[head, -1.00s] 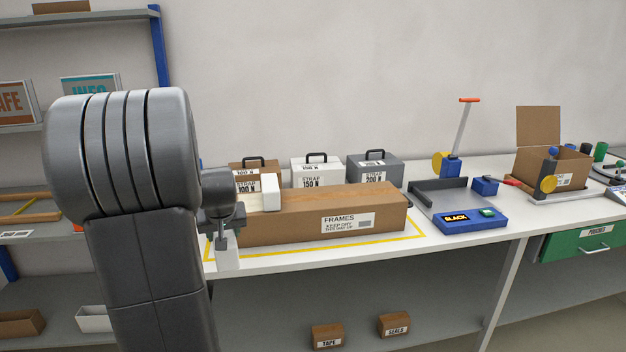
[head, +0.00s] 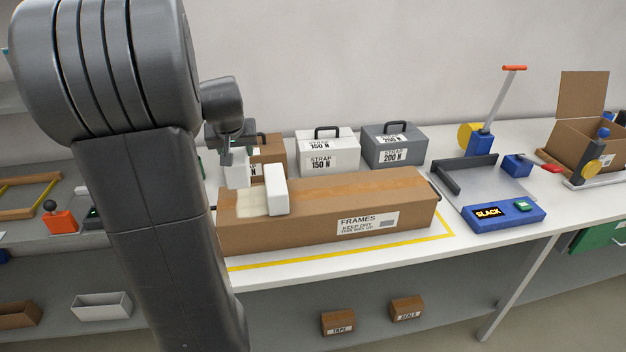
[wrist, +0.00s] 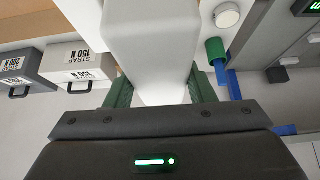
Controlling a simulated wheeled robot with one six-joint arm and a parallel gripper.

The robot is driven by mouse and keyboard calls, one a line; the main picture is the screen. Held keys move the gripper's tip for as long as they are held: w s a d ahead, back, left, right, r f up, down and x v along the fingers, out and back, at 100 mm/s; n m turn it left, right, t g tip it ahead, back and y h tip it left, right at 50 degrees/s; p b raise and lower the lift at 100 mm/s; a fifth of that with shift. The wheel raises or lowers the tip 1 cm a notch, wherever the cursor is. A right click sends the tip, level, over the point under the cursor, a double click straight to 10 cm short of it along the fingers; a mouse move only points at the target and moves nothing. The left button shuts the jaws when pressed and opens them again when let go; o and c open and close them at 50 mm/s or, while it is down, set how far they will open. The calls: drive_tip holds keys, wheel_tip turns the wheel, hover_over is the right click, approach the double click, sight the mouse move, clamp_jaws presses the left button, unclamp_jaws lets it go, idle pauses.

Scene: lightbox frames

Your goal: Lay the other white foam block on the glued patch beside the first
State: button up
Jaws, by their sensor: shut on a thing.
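My gripper (head: 228,152) is shut on a white foam block (head: 237,174), which hangs below the fingers near the back left end of the long brown FRAMES carton (head: 335,224). In the wrist view the held block (wrist: 150,45) fills the middle between the green fingers. The first white foam block (head: 277,189) lies across the carton's top. A pale glued patch (head: 250,205) shows on the top just left of it. The held block appears above or behind this patch; I cannot tell its exact height.
Strap cases, white (head: 328,152) and grey (head: 394,145), stand behind the carton, with a brown one (head: 268,155) close beside the held block. A tray with a SLACK display (head: 487,213) is to the right. Yellow tape (head: 340,253) marks the bench.

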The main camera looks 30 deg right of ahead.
sight(235, 163)
wheel_tip(235, 163, down, 10)
drive_tip(key=shift+r+p, duration=0.15)
drive_tip(key=shift+p, duration=0.3)
drive_tip(key=shift+f, duration=0.25)
drive_tip(key=o, duration=0.9)
drive_tip(key=shift+r, duration=0.1)
drive_tip(key=shift+o, duration=0.2)
drive_tip(key=shift+s+r, duration=0.1)
drive_tip(key=shift+r, duration=0.25)
drive_tip(key=b+v, duration=0.1)
drive_tip(key=v, duration=1)
drive_tip(key=shift+s+a+r, duration=0.1)
drive_tip(key=shift+s+r, duration=0.05)
drive_tip(key=shift+r, duration=0.1)
